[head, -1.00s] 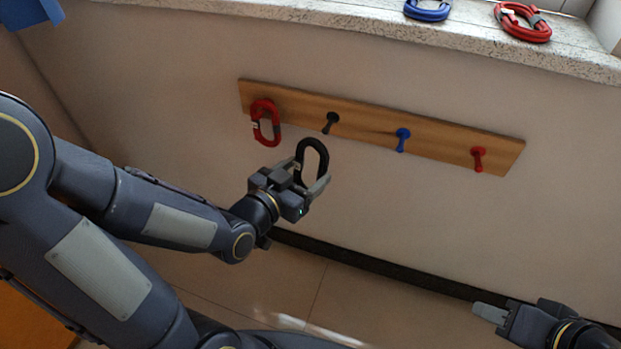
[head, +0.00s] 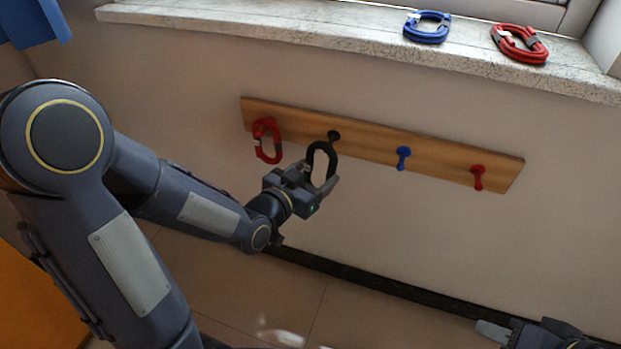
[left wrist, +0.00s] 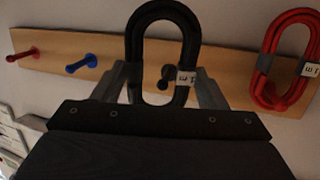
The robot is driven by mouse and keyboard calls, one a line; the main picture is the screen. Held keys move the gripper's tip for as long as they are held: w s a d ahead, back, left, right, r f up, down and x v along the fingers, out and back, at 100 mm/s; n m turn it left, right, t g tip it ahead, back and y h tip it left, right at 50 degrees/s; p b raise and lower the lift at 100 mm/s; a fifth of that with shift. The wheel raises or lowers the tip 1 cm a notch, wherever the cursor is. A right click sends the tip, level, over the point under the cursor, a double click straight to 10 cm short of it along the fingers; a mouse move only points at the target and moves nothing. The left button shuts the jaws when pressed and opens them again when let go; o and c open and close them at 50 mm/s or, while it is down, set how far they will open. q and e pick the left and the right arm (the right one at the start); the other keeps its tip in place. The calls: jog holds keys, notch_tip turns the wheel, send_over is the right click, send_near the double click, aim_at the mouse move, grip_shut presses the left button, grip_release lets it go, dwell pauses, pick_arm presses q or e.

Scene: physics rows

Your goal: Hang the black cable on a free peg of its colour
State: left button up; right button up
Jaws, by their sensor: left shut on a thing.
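My left gripper (head: 318,181) is shut on the black cable (head: 332,158), a coiled loop held upright in front of the wooden peg board. The black peg (head: 334,135) shows just above the loop in the head view. In the left wrist view the black cable (left wrist: 189,38) stands between the fingers (left wrist: 160,88), and the black peg (left wrist: 168,74) shows through the loop's opening. I cannot tell whether the loop is around the peg or still in front of it. My right gripper (head: 491,331) is at the lower right edge, partly cut off, away from the board.
The board (head: 370,150) also bears a hanging red cable (head: 267,140) at its left, an empty blue peg (head: 403,158) and an empty red peg (head: 478,177). A blue cable (head: 427,27) and a red cable (head: 519,44) lie on the windowsill (head: 300,28) above.

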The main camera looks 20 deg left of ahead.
pick_arm(q)
jog(key=shift+w+d+f+b, duration=0.15)
jog(key=shift+w+f, duration=0.1)
jog(key=shift+w, duration=0.65)
jog(key=shift+w+a+f+b, duration=0.1)
jog(key=shift+w+f+b, duration=0.1)
jog(key=shift+w, duration=0.75)
jog(key=shift+w+d+f+b, duration=0.15)
jog(key=shift+w+f, duration=0.1)
jog(key=shift+w, duration=0.65)
jog(key=shift+a, duration=0.1)
jog(key=o, duration=1.1)
